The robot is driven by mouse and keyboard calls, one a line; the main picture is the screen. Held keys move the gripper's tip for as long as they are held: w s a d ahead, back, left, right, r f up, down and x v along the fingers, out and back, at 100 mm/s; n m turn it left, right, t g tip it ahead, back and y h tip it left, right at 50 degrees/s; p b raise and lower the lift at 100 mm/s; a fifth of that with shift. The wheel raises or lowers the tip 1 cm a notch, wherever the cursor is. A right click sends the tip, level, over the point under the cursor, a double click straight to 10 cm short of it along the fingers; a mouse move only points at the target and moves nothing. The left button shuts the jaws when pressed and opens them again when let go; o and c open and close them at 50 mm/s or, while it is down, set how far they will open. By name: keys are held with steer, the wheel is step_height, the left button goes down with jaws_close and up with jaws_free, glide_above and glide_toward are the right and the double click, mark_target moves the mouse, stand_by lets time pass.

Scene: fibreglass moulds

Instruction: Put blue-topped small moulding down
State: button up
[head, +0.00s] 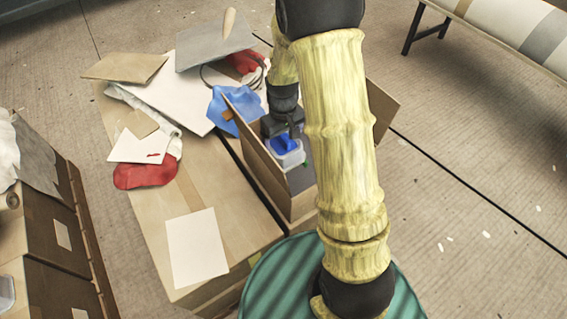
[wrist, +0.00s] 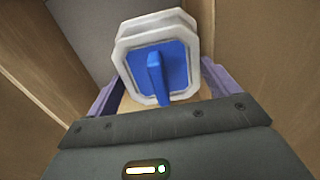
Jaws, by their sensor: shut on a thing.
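The small moulding (wrist: 156,62) has a pale grey-white octagonal rim and a blue top with a raised blue fin. In the wrist view it sits between the purple fingers of my gripper (wrist: 158,95), which is shut on it. In the head view the moulding (head: 287,151) shows inside an open cardboard box (head: 258,160), with my gripper (head: 294,136) at its far side. The moulding's underside is hidden, so I cannot tell whether it touches the box floor.
Cardboard walls rise on both sides of my gripper in the wrist view. Left of the box, a cardboard surface (head: 220,229) holds white sheets, a red cloth (head: 146,174), a blue cloth (head: 222,108) and a grey board (head: 214,47). More boxes (head: 45,215) stand at the left. The floor at right is mostly clear.

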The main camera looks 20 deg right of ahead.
step_height(320, 180, down, 7)
steer(key=shift+f+b, duration=0.15)
steer(key=shift+b, duration=0.4)
steer(key=shift+f+b, duration=0.4)
steer(key=shift+f, duration=1.7)
steer(key=shift+f, duration=0.15)
steer(key=o, duration=1)
steer(key=shift+c, duration=0.2)
step_height(320, 180, up, 12)
steer(key=shift+r+p, duration=0.15)
steer(key=shift+p, duration=1)
